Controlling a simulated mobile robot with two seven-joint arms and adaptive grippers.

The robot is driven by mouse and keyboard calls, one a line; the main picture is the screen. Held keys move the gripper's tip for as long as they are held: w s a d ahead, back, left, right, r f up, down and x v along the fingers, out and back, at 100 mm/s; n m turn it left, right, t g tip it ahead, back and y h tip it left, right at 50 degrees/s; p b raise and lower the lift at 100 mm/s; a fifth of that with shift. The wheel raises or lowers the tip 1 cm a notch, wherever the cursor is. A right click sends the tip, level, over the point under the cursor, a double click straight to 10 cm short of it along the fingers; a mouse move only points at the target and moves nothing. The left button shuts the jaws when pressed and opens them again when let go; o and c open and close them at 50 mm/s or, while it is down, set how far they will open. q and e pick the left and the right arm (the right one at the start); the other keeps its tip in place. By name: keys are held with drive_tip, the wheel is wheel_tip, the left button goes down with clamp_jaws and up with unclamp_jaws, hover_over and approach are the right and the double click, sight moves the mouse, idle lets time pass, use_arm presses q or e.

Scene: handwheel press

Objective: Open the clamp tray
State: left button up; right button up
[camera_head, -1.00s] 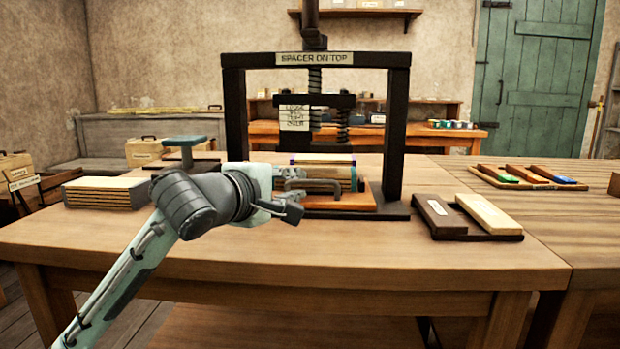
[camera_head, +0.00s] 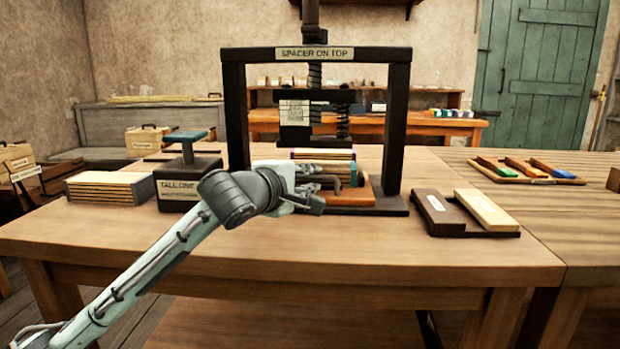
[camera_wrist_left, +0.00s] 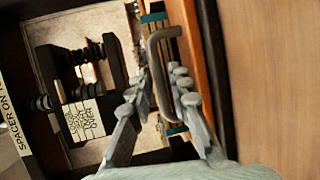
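The clamp tray is an orange-brown wooden board (camera_head: 358,197) at the foot of the black press, with a grey bar handle on its front. A stack of boards or books (camera_head: 330,157) sits on it. In the left wrist view the handle (camera_wrist_left: 154,60) lies between my left gripper's fingers (camera_wrist_left: 163,84). In the head view my left gripper (camera_head: 318,190) is at the handle and hides part of the handle and tray. Its fingers are apart, one on each side of the handle; I see no clear grip. My right gripper is not in view.
The press frame (camera_head: 233,110) stands around the tray. A dark block (camera_head: 437,212) and a pale block (camera_head: 487,210) lie right. The front tabletop is clear.

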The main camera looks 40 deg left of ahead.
use_arm(q)
drive_tip(key=shift+w, duration=0.1)
clamp_jaws()
idle(0.4)
